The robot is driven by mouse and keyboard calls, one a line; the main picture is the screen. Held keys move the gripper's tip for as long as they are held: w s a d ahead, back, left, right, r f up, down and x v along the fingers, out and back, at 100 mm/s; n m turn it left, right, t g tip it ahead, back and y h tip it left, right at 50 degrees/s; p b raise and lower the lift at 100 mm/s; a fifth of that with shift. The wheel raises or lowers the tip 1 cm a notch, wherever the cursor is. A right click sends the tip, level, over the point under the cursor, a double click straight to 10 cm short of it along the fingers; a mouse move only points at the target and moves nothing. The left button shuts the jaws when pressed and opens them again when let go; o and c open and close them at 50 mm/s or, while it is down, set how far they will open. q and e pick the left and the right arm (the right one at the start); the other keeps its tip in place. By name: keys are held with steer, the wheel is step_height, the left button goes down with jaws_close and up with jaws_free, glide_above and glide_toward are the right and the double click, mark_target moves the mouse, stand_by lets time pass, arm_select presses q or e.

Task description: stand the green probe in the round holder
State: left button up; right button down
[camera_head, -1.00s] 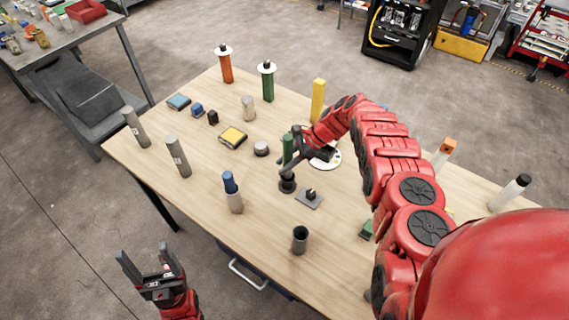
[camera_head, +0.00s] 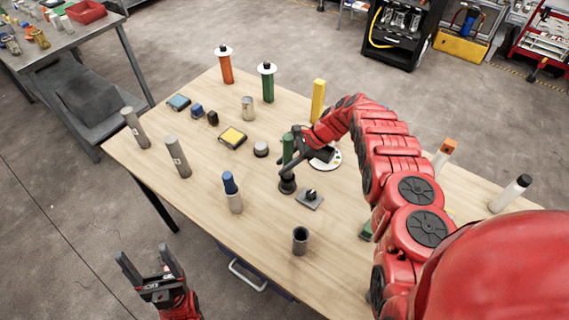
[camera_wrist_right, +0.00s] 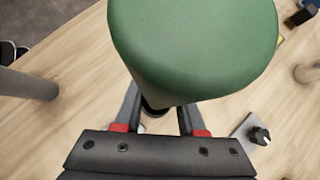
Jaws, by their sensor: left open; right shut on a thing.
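The green probe (camera_head: 287,146) stands upright in the grasp of my right gripper (camera_head: 287,170), which is shut on it. My left gripper (camera_head: 150,265) is open and empty, off the table's front edge.
A dark hollow cup (camera_head: 300,240) stands nearer the front. A blue-topped cylinder (camera_head: 232,192) is to the left.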

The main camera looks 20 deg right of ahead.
steer(key=shift+f, duration=0.25)
steer(key=shift+f+b, duration=0.3)
steer(key=shift+b, duration=0.25)
steer(key=shift+f+b, duration=2.05)
steer(key=shift+f, duration=0.05)
steer(key=shift+c, duration=2.1)
jaws_free()
steer(key=shift+r, duration=0.1)
steer(key=shift+d+r, duration=0.35)
steer(key=shift+d, duration=0.1)
steer(key=b+v, duration=0.5)
steer(key=v, duration=1.1)
steer(key=shift+b, duration=0.4)
